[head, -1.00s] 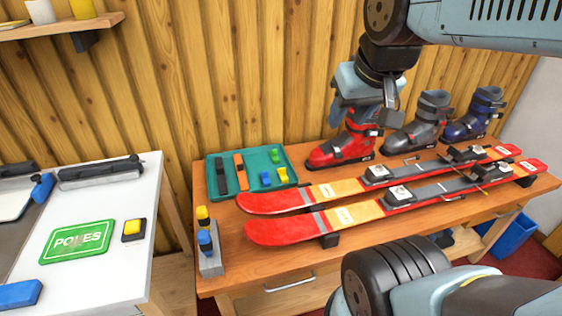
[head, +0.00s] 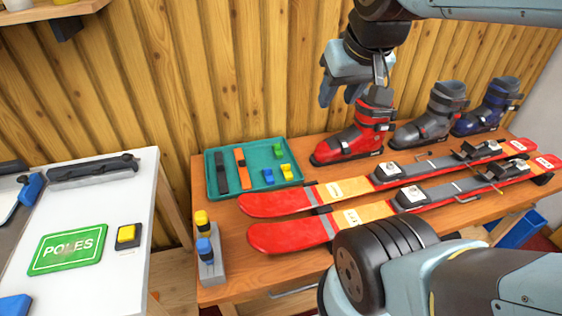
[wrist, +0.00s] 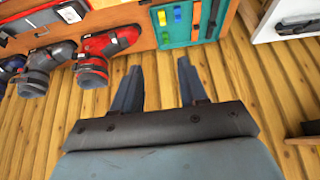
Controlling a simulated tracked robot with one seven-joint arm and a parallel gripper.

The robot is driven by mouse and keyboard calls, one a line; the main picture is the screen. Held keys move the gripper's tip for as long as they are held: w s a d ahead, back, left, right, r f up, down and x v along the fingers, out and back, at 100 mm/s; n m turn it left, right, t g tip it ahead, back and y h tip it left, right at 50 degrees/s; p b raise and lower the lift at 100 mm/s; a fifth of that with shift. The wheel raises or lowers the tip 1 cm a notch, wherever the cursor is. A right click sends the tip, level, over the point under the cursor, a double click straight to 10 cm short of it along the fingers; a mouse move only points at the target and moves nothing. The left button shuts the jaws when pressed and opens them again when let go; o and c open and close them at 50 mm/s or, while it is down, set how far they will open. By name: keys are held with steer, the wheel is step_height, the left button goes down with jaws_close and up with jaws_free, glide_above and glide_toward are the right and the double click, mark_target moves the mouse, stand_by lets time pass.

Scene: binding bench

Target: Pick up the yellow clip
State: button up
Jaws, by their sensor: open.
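The yellow clip (head: 286,171) lies in the right part of a teal tray (head: 209,178) on the wooden bench. A blue clip (head: 268,176) is to its left and a green clip (head: 278,148) is behind it. The yellow clip also shows in the wrist view (wrist: 162,18), near the top edge. My gripper (head: 339,96) is open and empty, raised above and behind the tray, to its right, near the wooden wall. In the wrist view its two fingers (wrist: 159,68) are apart with only wall between them.
A black strap (head: 221,172) and an orange strap (head: 241,168) lie in the tray. Red skis (head: 290,236) lie in front and right; ski boots (head: 362,135) stand right. A grey stand (head: 214,268) holds a yellow and a blue piece. A white table (head: 130,190) is left.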

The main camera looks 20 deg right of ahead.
steer(key=shift+o, duration=1.4)
steer(key=shift+w+f, duration=0.1)
steer(key=shift+w, duration=0.1)
steer(key=w+f, duration=0.1)
steer(key=w, duration=0.1)
steer(key=w+f, duration=0.2)
steer(key=w, duration=0.1)
steer(key=w+a+f, duration=0.1)
steer(key=w+f, duration=0.1)
steer(key=w, duration=0.1)
steer(key=shift+w, duration=0.25)
steer(key=g, duration=0.1)
glide_above(287, 165)
steer(key=s, duration=0.5)
step_height(287, 165, down, 26)
steer(key=r, duration=0.1)
steer(key=x, duration=0.7)
steer(key=shift+f, duration=0.4)
steer(key=shift+x, duration=2.85)
